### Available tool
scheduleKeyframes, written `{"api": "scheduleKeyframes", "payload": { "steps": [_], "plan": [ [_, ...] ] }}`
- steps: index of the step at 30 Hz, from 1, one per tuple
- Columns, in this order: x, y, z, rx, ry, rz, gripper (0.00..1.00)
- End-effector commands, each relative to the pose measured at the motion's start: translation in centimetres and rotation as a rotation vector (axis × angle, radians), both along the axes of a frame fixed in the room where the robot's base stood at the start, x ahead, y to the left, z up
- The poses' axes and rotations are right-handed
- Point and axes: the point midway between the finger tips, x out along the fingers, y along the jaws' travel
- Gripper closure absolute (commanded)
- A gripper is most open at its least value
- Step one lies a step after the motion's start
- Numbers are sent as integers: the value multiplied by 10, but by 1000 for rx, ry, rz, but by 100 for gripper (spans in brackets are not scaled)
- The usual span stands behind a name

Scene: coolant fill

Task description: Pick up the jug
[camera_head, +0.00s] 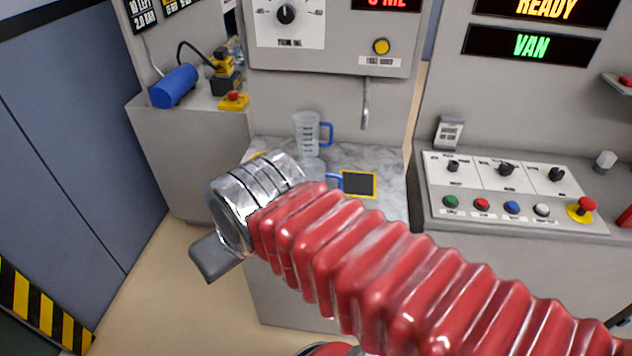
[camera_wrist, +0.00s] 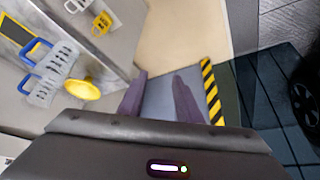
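A clear measuring jug with a blue handle (camera_head: 307,134) stands upright on the marbled grey worktop (camera_head: 386,160). A second blue-handled clear vessel (camera_head: 334,181) shows nearer, mostly hidden behind my arm. The wrist view shows two blue-handled jugs, one farther up (camera_wrist: 62,57) and one lower (camera_wrist: 41,91), at the left. My gripper (camera_wrist: 160,82) has its two fingers apart with nothing between them, to the right of both jugs. In the head view only a grey finger of my gripper (camera_head: 216,259) shows, left of the worktop and apart from the jugs.
A yellow funnel-like piece (camera_wrist: 82,89) lies beside the lower jug in the wrist view. A black square with a yellow border (camera_head: 359,184) is on the worktop. A spout (camera_head: 366,103) hangs above it. A button panel (camera_head: 510,190) stands right; open floor lies left.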

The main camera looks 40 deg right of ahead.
Motion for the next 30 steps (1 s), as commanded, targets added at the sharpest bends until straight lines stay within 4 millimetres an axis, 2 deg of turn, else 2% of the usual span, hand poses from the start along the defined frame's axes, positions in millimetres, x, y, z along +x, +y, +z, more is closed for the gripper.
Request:
{"api": "scheduleKeyframes", "payload": {
  "steps": [9,13,16,20,24,30],
  "plan": [
    [0,0,0,0,0,0,69],
    [2,-3,1,-5,-5,-7,60],
    [10,-15,1,-27,-24,-32,53],
    [31,-54,2,-90,-76,-95,43],
    [58,-106,6,-189,-159,-175,34],
    [88,-180,14,-329,-278,-240,20]
  ]
}}
